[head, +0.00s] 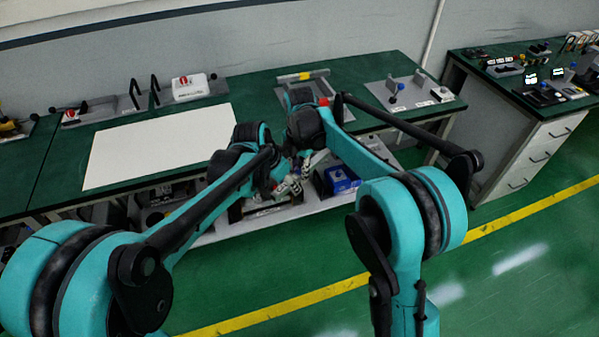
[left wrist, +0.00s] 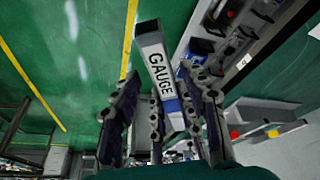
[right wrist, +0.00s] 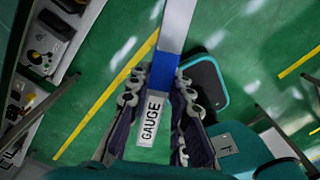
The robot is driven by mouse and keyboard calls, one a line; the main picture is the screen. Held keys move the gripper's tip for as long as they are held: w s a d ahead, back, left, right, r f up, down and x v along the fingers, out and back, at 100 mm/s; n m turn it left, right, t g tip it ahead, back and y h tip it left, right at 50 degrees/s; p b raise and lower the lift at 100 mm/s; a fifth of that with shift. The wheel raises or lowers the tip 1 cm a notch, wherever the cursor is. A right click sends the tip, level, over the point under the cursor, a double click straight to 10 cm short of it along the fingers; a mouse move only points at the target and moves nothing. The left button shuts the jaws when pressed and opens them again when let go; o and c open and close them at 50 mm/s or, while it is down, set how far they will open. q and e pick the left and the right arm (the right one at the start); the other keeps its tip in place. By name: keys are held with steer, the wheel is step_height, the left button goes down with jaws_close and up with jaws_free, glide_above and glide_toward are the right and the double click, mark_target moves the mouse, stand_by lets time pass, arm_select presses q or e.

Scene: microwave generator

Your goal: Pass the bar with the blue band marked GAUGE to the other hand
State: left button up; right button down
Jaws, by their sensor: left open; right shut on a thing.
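The bar is pale grey with a blue band and a white GAUGE label. In the right wrist view the bar (right wrist: 178,22) runs up from between the fingers of my right gripper (right wrist: 161,88), which is shut on it around the blue band. In the left wrist view the bar (left wrist: 158,62) reaches in among the spread fingers of my left gripper (left wrist: 160,88), its blue band deeper than the lettering. My left gripper is open around or beside it. In the head view my left gripper (head: 287,186) and right gripper (head: 308,160) are close together; the bar is not distinct there.
Green workbenches run along the wall, with a white sheet (head: 160,145) on the left. A grey fixture with a yellow piece (head: 302,76) stands behind my grippers. A lower shelf holds a blue box (head: 341,179). A drawer cabinet (head: 530,150) stands right. The front floor is clear.

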arm_select(q)
steer(key=v, duration=1.2)
steer(key=s+a+f+n+t+y, duration=0.1)
steer(key=s+a+f+n+t, duration=0.1)
steer(key=s+a+f+n, duration=0.2)
steer(key=s+a+f+n+t+y, duration=0.2)
steer(key=s+a, duration=0.6)
steer(key=s, duration=0.5)
steer(key=f+n, duration=0.1)
steer(key=n, duration=0.1)
steer(key=shift+s+a+f+n, duration=0.2)
steer(key=shift+s+f+n, duration=0.1)
steer(key=shift+f+n, duration=0.1)
